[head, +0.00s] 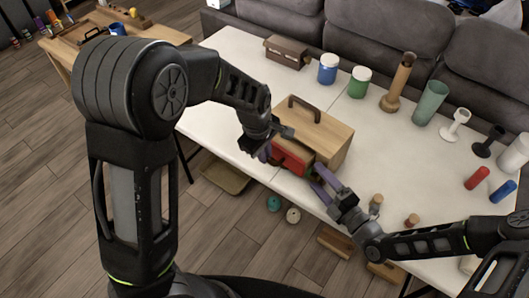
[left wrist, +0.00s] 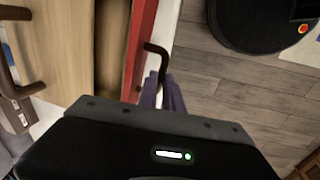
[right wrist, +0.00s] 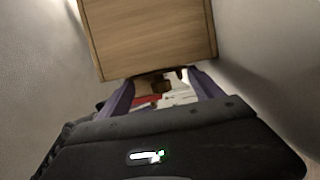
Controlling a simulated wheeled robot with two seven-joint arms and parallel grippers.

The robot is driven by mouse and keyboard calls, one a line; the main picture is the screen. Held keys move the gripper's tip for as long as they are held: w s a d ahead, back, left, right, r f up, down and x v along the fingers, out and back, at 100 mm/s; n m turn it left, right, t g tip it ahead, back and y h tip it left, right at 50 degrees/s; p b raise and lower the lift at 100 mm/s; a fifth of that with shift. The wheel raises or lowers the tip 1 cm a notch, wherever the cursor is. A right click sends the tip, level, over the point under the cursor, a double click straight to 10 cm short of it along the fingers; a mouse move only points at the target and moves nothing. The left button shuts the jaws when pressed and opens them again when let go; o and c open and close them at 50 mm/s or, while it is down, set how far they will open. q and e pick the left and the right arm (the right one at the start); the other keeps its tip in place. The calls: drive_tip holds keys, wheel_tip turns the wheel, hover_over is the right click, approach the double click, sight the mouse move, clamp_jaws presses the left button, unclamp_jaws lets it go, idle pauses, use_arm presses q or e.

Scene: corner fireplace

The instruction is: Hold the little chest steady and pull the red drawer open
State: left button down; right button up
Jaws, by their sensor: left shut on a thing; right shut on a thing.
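The little wooden chest (head: 325,135), with a dark handle on top, stands near the front edge of the white table. Its red drawer (head: 292,158) sticks out at the front; in the left wrist view a gap shows between the red drawer front (left wrist: 140,45) and the wooden body (left wrist: 60,60). My left gripper (head: 270,150) is shut on the drawer's dark handle (left wrist: 156,50), its purple fingers together. My right gripper (head: 322,180) is shut on the chest near its lower front right side. In the right wrist view its fingers lie by the wooden face (right wrist: 150,38); the exact contact is unclear.
Behind the chest stand a brown box (head: 287,52), a blue jar (head: 328,68), a green jar (head: 360,82) and a wooden bottle (head: 398,85). Green, white and black items stand to the right. Small wooden pegs (head: 376,203) lie near the right gripper. A grey sofa (head: 375,40) borders the back.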

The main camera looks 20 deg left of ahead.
use_arm(q)
drive_tip(key=shift+s+a, duration=0.3)
drive_tip(key=shift+s, duration=0.3)
drive_tip(key=shift+s+a, duration=0.25)
drive_tip(key=shift+s, duration=0.35)
drive_tip(key=c, duration=1.5)
unclamp_jaws()
drive_tip(key=r, duration=0.4)
drive_tip(key=s+r, duration=0.1)
drive_tip(key=r, duration=0.3)
drive_tip(key=s+r, duration=0.1)
drive_tip(key=r, duration=0.3)
drive_tip(key=shift+a, duration=0.4)
drive_tip(key=shift+f, duration=0.1)
use_arm(e)
drive_tip(key=o, duration=2)
drive_tip(key=shift+o, duration=0.2)
